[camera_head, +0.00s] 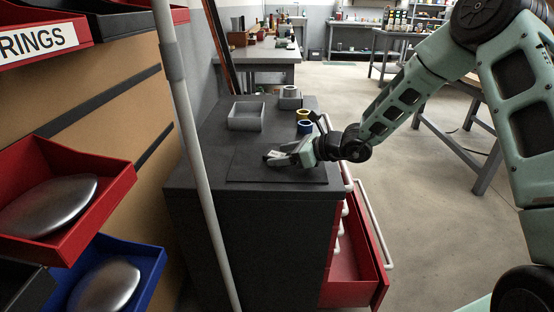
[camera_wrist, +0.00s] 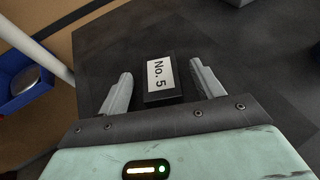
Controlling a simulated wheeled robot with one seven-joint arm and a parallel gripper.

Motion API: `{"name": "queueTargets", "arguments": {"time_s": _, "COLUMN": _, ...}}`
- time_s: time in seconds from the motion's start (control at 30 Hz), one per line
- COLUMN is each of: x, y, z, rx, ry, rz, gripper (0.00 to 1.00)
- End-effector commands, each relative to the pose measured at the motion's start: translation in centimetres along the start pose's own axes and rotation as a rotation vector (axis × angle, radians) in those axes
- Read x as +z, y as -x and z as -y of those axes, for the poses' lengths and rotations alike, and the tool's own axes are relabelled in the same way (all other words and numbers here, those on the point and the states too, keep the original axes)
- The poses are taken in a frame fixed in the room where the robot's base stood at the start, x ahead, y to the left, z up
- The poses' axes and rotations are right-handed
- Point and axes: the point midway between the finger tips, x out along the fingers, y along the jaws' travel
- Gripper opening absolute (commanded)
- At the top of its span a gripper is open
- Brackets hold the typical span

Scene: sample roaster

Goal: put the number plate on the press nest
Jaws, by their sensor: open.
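The number plate (camera_wrist: 160,77) is a dark block with a white label reading "No. 5", seen in the wrist view. My gripper (camera_wrist: 161,70) is open, with one finger on each side of the plate and a visible gap on both sides. In the head view my gripper (camera_head: 271,157) is low over the dark mat on the cabinet top, and I cannot make out the plate clearly there. A grey block with a round top (camera_head: 290,98) stands at the back of the cabinet; I cannot tell whether it is the press nest.
A grey open tray (camera_head: 246,125) stands behind my gripper on the cabinet top (camera_head: 210,165). A red drawer (camera_head: 352,270) stands open below. A pale post (camera_head: 196,150) and red bins (camera_head: 105,215) are at left.

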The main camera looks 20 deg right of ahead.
Motion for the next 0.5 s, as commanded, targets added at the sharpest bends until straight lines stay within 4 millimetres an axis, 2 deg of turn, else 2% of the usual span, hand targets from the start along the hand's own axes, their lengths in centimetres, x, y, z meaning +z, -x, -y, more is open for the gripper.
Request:
{"name": "queueTargets", "arguments": {"time_s": 0.27, "x": 0.02, "y": -0.5, "z": -0.01, "rx": 0.0, "ry": 0.001, "rz": 0.0, "gripper": 0.66}}
{"name": "queueTargets", "arguments": {"time_s": 0.3, "x": 0.03, "y": -0.49, "z": -0.01, "rx": 0.0, "ry": 0.001, "rz": 0.0, "gripper": 0.61}}
{"name": "queueTargets", "arguments": {"time_s": 0.47, "x": 0.02, "y": -0.48, "z": -0.01, "rx": 0.0, "ry": 0.001, "rz": 0.0, "gripper": 0.16}}
{"name": "queueTargets", "arguments": {"time_s": 0.5, "x": 0.02, "y": -0.48, "z": -0.02, "rx": 0.0, "ry": 0.001, "rz": 0.0, "gripper": 0.13}}
